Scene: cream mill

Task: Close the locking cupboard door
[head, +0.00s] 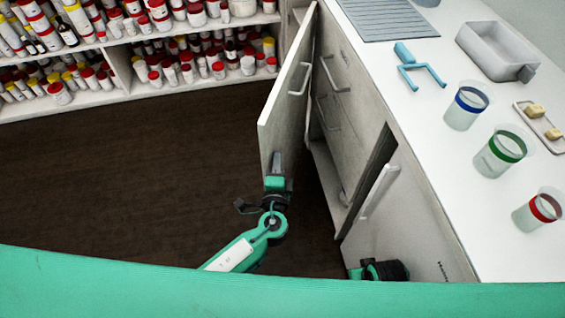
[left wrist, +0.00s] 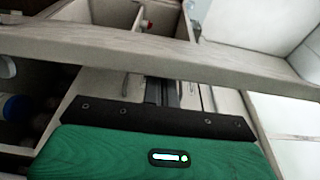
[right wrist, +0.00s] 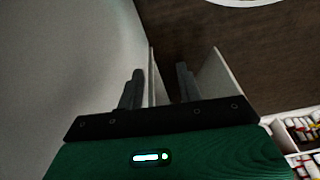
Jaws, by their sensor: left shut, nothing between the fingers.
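The cupboard door (head: 290,85) stands open, swung out from the white counter unit, with a bar handle (head: 299,79) on its visible face. My left gripper (head: 277,163) is shut and empty, at the door's near lower end. In the left wrist view its closed fingers (left wrist: 162,92) reach toward a pale panel edge (left wrist: 150,50) that crosses the picture and hides what lies just beyond them; contact is unclear. My right gripper's fingers (right wrist: 158,88) are apart in the right wrist view, with a thin pale panel edge showing between them. In the head view only its dark wrist part shows.
The counter (head: 400,70) carries several jars, a grey tray (head: 495,50) and a teal tool (head: 415,65). Shelves of red-capped bottles (head: 200,60) stand at the back left. The dark floor (head: 130,170) left of the door is clear. A lower cabinet front (head: 400,220) is at right.

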